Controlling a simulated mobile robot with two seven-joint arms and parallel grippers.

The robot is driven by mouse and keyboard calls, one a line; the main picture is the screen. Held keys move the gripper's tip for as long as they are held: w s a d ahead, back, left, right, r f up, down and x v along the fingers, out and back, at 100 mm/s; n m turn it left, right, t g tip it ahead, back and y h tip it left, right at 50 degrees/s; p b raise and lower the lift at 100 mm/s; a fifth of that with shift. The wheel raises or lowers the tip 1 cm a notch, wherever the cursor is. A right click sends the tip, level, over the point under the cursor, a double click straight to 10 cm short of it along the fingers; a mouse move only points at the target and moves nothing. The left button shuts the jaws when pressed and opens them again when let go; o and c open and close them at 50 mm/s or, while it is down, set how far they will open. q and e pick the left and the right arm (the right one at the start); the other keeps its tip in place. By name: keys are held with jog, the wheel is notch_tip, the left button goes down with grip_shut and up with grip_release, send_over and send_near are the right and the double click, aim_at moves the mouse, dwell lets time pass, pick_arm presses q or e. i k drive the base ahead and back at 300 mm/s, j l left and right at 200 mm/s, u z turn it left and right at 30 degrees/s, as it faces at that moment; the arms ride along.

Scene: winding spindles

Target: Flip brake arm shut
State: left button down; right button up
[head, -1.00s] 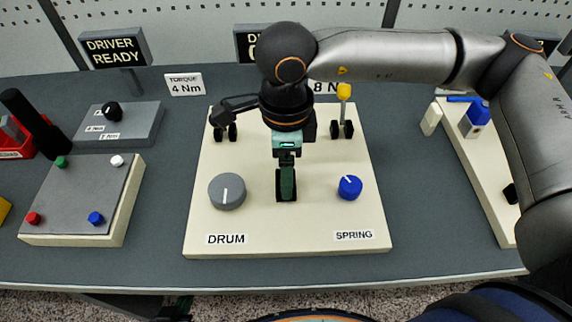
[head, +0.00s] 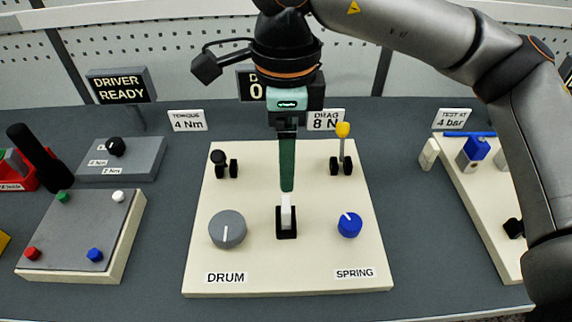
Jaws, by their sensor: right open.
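A cream panel (head: 255,262) lies on the bench. A white lever (head: 286,212) stands up from a black slotted base (head: 287,235) at its middle. A yellow-tipped lever (head: 343,131) stands upright on a black mount at the back right, and a black-knobbed lever (head: 218,157) sits on a similar mount at the back left. No label shows which one is the brake arm. My right gripper (head: 287,188) points down above and behind the white lever, open and empty, its green fingers seen edge-on. My left gripper is not in view.
A grey DRUM knob (head: 227,230) and a blue SPRING knob (head: 350,225) flank the white lever. A button box (head: 80,235) stands at left. Another cream panel (head: 478,205) with a blue valve stands at right, partly behind my right arm. Several signs stand at the back.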

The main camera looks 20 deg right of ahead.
aim_at(217, 156)
jog(key=k, duration=1)
